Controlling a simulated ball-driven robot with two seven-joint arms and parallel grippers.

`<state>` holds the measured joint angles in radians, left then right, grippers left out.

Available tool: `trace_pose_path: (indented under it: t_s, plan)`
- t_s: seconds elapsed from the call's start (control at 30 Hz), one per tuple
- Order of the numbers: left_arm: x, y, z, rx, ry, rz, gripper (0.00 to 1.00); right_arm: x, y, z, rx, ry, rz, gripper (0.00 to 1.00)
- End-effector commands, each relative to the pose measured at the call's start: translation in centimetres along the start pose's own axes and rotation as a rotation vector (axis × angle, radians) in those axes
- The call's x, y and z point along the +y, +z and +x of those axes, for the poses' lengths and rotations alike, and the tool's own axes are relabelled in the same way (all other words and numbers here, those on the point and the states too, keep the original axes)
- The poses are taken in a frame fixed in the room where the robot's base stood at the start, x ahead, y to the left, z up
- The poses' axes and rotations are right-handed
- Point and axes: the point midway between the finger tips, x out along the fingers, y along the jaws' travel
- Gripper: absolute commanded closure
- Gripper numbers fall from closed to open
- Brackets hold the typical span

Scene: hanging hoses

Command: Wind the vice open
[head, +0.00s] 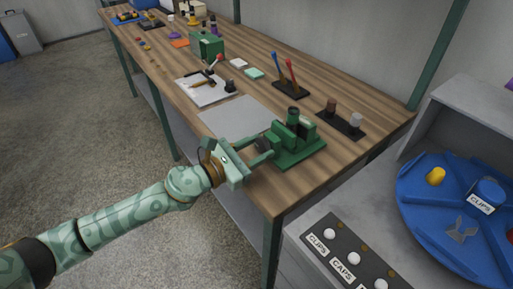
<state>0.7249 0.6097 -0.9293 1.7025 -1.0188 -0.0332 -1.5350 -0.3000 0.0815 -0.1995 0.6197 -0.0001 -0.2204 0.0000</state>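The green vice (302,152) stands on the wooden workbench (345,112) near its front right corner. A dark cylinder shows upright at the top of the vice. My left gripper (262,148) is at the vice's left side, with its fingers pointing right toward a dark round part there, probably the handle. The fingers look apart on either side of that part. I cannot tell whether they touch it. The vice's jaw gap is too small to judge. My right gripper is not in view.
A grey mat (236,117) lies left of the vice. A black holder (290,90) with red and blue handled tools stands behind it. A black strip (340,124) with two knobs is to the right. A blue turntable (450,215) and a button panel (345,255) are at lower right.

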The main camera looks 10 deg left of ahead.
Motion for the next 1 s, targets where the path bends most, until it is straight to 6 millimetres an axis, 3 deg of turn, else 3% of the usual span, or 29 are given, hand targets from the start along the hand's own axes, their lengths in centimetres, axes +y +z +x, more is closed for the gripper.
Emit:
trace_pose_path:
  t_s: [0.47,1.0]
  plan:
    - [0.0,0.1,0.0,-0.001,0.0,-0.068,0.82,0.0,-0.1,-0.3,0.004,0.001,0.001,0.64]
    - [0.1,0.3,0.0,-0.002,0.001,-0.446,0.82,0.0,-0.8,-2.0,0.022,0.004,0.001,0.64]
